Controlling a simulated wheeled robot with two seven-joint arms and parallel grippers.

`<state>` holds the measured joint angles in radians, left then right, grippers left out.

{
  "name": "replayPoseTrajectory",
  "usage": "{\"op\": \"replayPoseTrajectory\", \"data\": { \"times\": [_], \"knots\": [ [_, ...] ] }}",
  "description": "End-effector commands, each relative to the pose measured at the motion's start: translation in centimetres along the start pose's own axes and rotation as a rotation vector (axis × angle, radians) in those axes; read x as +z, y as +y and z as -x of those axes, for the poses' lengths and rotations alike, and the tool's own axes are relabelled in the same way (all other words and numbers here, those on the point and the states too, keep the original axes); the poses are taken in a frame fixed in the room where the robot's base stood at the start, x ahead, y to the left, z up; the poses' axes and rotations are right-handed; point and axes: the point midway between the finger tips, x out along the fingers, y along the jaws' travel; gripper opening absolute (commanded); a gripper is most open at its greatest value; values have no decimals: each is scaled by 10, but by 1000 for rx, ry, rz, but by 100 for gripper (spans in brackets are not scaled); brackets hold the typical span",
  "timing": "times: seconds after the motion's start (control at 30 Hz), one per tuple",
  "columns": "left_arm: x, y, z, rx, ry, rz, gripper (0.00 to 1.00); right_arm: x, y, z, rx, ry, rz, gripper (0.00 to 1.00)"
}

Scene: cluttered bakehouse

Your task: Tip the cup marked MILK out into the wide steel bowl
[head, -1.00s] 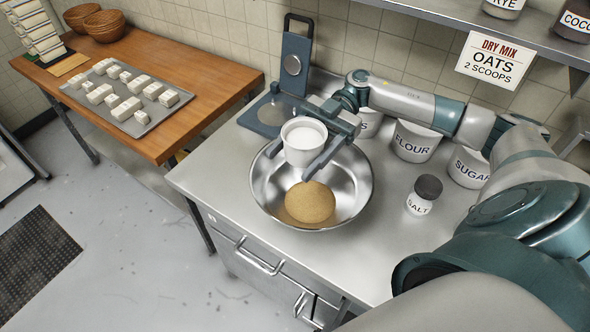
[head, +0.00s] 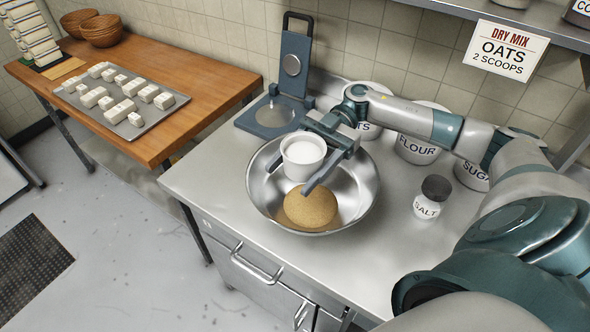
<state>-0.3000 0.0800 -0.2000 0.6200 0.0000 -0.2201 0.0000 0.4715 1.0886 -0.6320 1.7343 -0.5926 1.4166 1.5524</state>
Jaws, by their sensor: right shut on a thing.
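My right gripper (head: 292,176) is shut on a white cup (head: 303,170) with white contents showing at its top. The cup is about upright, over the back part of the wide steel bowl (head: 361,198). No marking on the cup can be read from here. A tan, rounded heap (head: 311,207) lies in the bowl, in front of the cup. My left gripper is not in view.
Canisters for flour (head: 417,147) and sugar (head: 470,172) stand at the back right. A salt jar (head: 431,203) is right of the bowl. The front counter is clear.

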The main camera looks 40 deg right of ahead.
Motion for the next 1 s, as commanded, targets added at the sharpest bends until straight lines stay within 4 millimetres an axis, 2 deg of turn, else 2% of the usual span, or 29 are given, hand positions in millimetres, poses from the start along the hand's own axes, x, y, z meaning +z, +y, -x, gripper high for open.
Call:
{"op": "replayPoseTrajectory", "data": {
  "times": [0.6,1.0],
  "knots": [
    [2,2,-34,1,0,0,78,38,-1,-6,0,1,0,34],
    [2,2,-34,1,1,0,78,39,-1,-6,0,0,0,34]
  ]
}}
